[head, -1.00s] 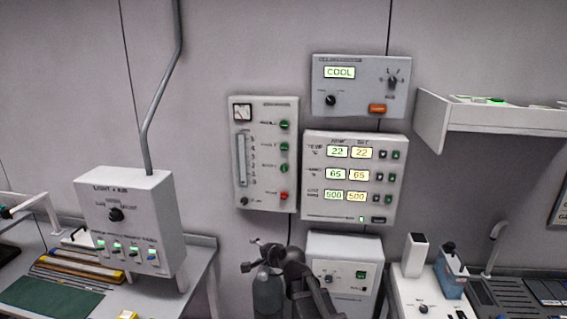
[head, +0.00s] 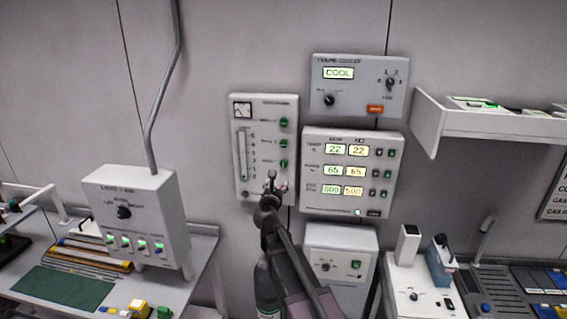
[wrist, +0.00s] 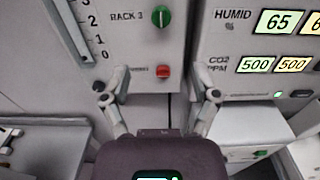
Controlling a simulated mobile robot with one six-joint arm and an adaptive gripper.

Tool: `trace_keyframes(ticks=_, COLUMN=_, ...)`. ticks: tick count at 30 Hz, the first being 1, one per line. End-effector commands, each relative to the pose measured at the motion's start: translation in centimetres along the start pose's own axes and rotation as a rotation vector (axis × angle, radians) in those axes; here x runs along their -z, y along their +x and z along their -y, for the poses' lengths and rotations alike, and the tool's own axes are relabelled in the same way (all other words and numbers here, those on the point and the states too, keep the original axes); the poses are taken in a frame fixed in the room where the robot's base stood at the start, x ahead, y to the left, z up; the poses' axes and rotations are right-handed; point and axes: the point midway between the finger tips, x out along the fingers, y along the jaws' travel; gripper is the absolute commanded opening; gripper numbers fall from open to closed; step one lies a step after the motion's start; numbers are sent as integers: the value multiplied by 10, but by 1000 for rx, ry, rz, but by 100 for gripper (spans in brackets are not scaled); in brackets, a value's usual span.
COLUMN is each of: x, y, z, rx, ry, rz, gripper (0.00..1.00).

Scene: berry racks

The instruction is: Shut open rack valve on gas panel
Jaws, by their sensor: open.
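The gas panel (head: 247,180) is a pale upright box on the wall with a dial, a flow tube and a column of green valve knobs. Its lowest green knob (wrist: 161,16), labelled like "RACK 3", shows at the top of the wrist view with an upright mark. A red knob (wrist: 162,71) sits below it, between my fingers in the picture. My gripper (wrist: 158,96) is open and empty, fingers spread toward the panel's lower part. In the head view my gripper (head: 271,182) covers the red knob. The upper green knobs (head: 284,122) are too small to read.
A display panel (head: 313,203) with green and yellow readouts is close at the right of the gas panel. A cooler control box (head: 350,105) hangs above it and a white box (head: 340,238) below. A light control box (head: 105,190) stands left; a shelf (head: 470,122) juts out right.

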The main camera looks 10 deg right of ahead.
Motion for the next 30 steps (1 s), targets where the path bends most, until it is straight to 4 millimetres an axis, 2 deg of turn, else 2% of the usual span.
trace_keyframes(ticks=17, x=0, y=6, z=0, rx=7, ry=11, rz=-2, gripper=78)
trace_keyframes(ticks=23, x=0, y=24, z=-1, rx=6, ry=11, rz=-2, gripper=78)
trace_keyframes(ticks=30, x=0, y=59, z=-1, rx=6, ry=11, rz=-2, gripper=78)
